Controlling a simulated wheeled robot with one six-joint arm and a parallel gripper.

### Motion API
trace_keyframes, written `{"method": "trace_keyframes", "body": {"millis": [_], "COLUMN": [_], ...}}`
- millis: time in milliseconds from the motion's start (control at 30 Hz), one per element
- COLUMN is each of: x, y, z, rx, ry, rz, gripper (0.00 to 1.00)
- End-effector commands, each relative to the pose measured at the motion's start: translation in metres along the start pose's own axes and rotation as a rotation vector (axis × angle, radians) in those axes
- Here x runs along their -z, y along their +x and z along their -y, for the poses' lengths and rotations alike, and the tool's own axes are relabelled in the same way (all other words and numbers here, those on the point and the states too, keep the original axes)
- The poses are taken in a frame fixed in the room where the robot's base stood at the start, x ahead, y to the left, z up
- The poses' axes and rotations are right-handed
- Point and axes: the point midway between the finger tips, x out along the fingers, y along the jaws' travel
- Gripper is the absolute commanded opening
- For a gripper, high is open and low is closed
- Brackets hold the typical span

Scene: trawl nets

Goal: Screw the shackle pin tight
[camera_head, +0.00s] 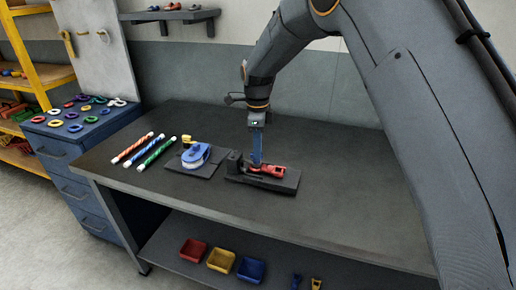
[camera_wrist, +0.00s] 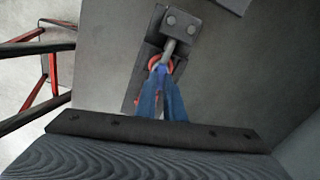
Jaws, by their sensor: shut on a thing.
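A red shackle (camera_head: 272,171) lies on a dark fixture plate (camera_head: 285,184) on the workbench. A dark block (camera_head: 234,163) stands at the plate's left end. My gripper (camera_head: 256,163) points down, and its blue fingers are shut at the shackle's left end, close to the block. In the wrist view the blue fingers (camera_wrist: 161,70) meet at a red-orange rounded part (camera_wrist: 154,62). A grey metal bar (camera_wrist: 169,48) runs from there towards the block (camera_wrist: 181,21). The fingers hide most of the shackle pin, so its thread and seating cannot be seen.
A blue and white tape-like reel (camera_head: 196,155) sits on another plate to the left. Several striped rods (camera_head: 145,150) lie further left. A blue drawer cabinet (camera_head: 70,150) adjoins the bench (camera_head: 340,205). Small bins (camera_head: 220,260) are on the lower shelf. The bench's right side is clear.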

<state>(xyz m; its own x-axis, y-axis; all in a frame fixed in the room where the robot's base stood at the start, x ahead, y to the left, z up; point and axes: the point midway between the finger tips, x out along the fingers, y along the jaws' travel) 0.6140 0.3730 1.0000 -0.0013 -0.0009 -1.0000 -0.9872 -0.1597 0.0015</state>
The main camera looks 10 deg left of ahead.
Motion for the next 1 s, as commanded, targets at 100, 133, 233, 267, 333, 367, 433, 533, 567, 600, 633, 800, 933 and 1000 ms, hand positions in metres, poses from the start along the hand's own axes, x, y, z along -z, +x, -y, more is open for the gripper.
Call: {"method": "trace_keyframes", "body": {"millis": [100, 133, 233, 267, 333, 367, 433, 533, 567, 600, 633, 800, 933, 1000], "x": [-0.0021, -0.0021, -0.0021, -0.0021, -0.0022, -0.0022, -0.0022, -0.0022, -0.0022, -0.0022, -0.0022, -0.0022, -0.0021, -0.0021], "y": [-0.006, -0.006, -0.0059, -0.0059, -0.0059, -0.0058, -0.0058, -0.0057, -0.0057, -0.0057, -0.0057, -0.0056, -0.0055, -0.0055], "z": [0.0029, 0.0029, 0.0028, 0.0028, 0.0028, 0.0027, 0.0027, 0.0027, 0.0027, 0.0027, 0.0027, 0.0027, 0.0027, 0.0027], "rx": [0.011, 0.011, 0.011, 0.011, 0.011, 0.011, 0.011, 0.011, 0.011, 0.011, 0.011, 0.011, 0.011, 0.011], "ry": [0.081, 0.099, 0.153, 0.166, 0.193, 0.204, 0.223, 0.241, 0.245, 0.249, 0.251, 0.256, 0.255, 0.255], "rz": [0.006, 0.006, 0.007, 0.007, 0.007, 0.007, 0.007, 0.007, 0.007, 0.007, 0.007, 0.007, 0.007, 0.007], "gripper": [0.0, 0.0, 0.0, 0.0, 0.0, 0.0, 0.0, 0.0, 0.0, 0.0, 0.0, 0.0, 0.0, 0.0]}}
